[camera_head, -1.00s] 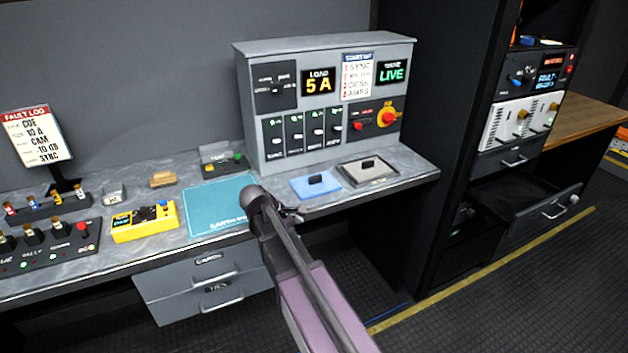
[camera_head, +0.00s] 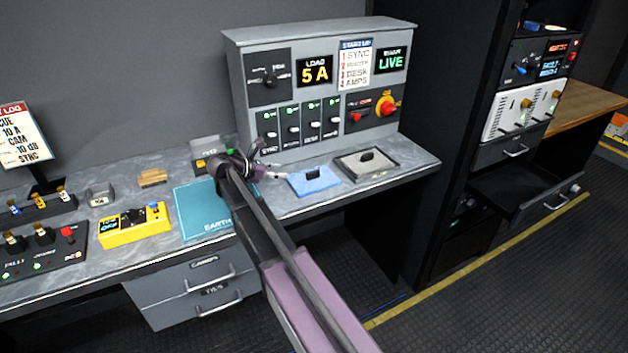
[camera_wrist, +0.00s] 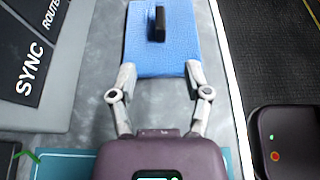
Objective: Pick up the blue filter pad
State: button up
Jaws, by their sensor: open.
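The blue filter pad (camera_head: 318,181) lies flat on the grey counter, with a black handle on its top. In the wrist view the blue filter pad (camera_wrist: 160,42) is straight ahead, its handle standing up in the middle. My gripper (camera_head: 280,177) is just left of the pad in the head view. In the wrist view my gripper (camera_wrist: 160,75) is open, its fingertips spread near the pad's near corners. The handle is beyond the fingertips, and nothing is between them but the pad's near edge. I cannot tell whether the fingertips touch the pad.
A grey tray (camera_head: 346,174) with a dark handle lies right of the pad. The control panel (camera_head: 232,70) rises behind. A teal mat (camera_head: 195,219) and a yellow meter (camera_head: 120,236) are to the left. The counter's front edge is close to the pad.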

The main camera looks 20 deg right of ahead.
aim_at(308, 173)
jog(key=shift+b+x, duration=1.65)
jog(key=shift+x, duration=2.75)
jog(key=shift+b+x, duration=1.05)
jog(key=shift+x, duration=1.5)
jog(key=shift+f, duration=0.1)
grip_shut()
